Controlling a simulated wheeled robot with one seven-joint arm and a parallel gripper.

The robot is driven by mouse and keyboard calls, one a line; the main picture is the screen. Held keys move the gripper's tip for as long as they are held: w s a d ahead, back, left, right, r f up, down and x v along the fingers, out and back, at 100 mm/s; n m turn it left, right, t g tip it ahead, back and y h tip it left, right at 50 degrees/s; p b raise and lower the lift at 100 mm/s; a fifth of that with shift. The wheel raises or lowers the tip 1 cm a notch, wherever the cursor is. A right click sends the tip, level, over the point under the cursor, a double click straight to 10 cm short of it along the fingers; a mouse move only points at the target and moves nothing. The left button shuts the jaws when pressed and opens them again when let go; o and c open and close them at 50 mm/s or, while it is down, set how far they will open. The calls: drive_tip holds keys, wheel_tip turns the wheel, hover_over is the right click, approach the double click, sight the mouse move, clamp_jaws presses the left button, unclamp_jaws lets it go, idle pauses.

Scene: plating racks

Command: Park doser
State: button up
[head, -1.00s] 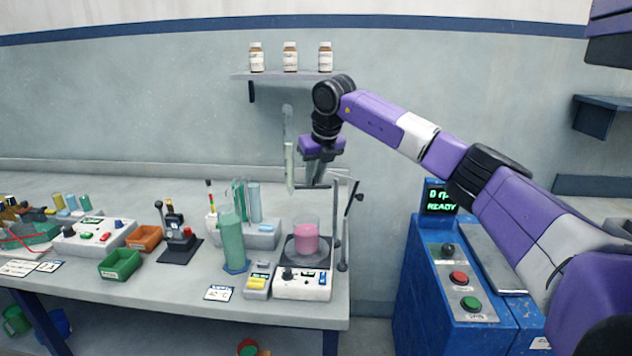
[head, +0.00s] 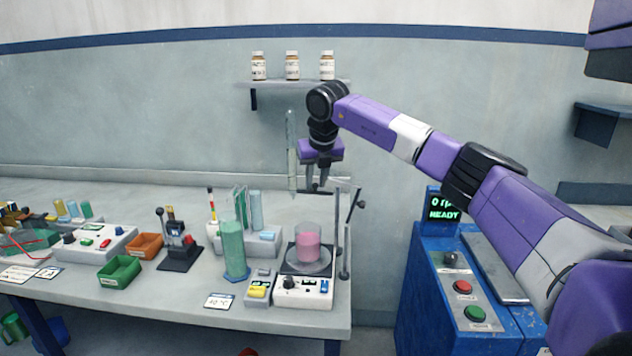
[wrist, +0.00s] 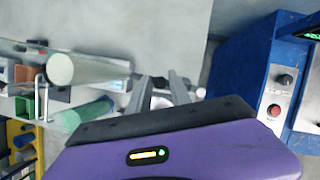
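A tall clear glass tube (head: 291,155), which looks like the doser, stands upright just left of my gripper in the head view. Its pale end (wrist: 60,68) is large and near in the wrist view. A thin arm at its lower end seems to reach right toward the stand rod (head: 338,230). My gripper (head: 317,186) points down above the hotplate with its fingers apart. In the wrist view a small dark piece lies between or behind the fingers (wrist: 160,88); contact cannot be told. A beaker of pink liquid (head: 308,244) stands on the hotplate (head: 303,292) below.
A green cylinder (head: 233,250) and a rack with strips (head: 262,243) stand left of the hotplate. A shelf with bottles (head: 292,83) hangs behind my arm. A blue machine with a READY display (head: 443,214) stands right of the bench (head: 150,310).

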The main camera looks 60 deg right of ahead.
drive_tip(key=shift+o, duration=0.9)
drive_tip(key=b+v, duration=0.1)
drive_tip(key=v, duration=0.6)
drive_tip(key=shift+r, duration=0.35)
drive_tip(key=shift+s, duration=0.1)
